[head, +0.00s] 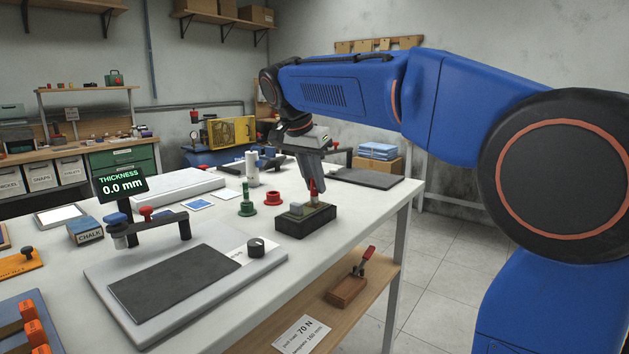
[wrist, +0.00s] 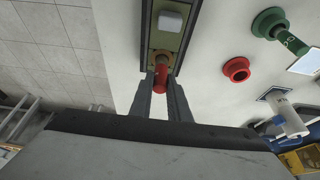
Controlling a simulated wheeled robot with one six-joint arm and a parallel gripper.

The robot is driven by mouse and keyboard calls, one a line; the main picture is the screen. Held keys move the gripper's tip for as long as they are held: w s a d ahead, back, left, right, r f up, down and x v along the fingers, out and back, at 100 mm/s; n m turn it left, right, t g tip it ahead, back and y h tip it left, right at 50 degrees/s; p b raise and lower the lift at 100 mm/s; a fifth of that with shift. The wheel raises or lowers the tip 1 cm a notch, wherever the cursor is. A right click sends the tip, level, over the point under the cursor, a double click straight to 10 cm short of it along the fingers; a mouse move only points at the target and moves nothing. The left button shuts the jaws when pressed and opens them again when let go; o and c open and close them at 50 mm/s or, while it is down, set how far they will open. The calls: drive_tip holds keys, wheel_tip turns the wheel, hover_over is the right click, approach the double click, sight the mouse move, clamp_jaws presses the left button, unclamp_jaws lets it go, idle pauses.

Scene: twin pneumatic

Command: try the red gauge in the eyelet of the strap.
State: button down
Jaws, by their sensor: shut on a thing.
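My gripper (head: 313,182) is shut on the red gauge (head: 314,191), a slim red pin held upright between the fingertips. In the wrist view the red gauge (wrist: 160,80) shows between the two fingers (wrist: 160,90). Its lower end is over the right end of the olive strap (head: 322,211), which lies on a black block (head: 305,224). The strap also shows in the wrist view (wrist: 166,42). The eyelet is mostly hidden by the gauge, and I cannot tell whether the tip is inside it or just above. A grey block (head: 296,209) sits on the strap's other end.
A green gauge (head: 247,207) stands left of the block, with a red ring-shaped stand (head: 273,198) beside it. A white roll (head: 252,168) stands behind. A thickness tester with a dark plate (head: 172,282) fills the front left. The table edge is close on the right.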

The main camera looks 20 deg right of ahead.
drive_tip(key=shift+f, duration=0.45)
idle(1.4)
drive_tip(key=shift+r, duration=0.2)
drive_tip(key=shift+r, duration=3.3)
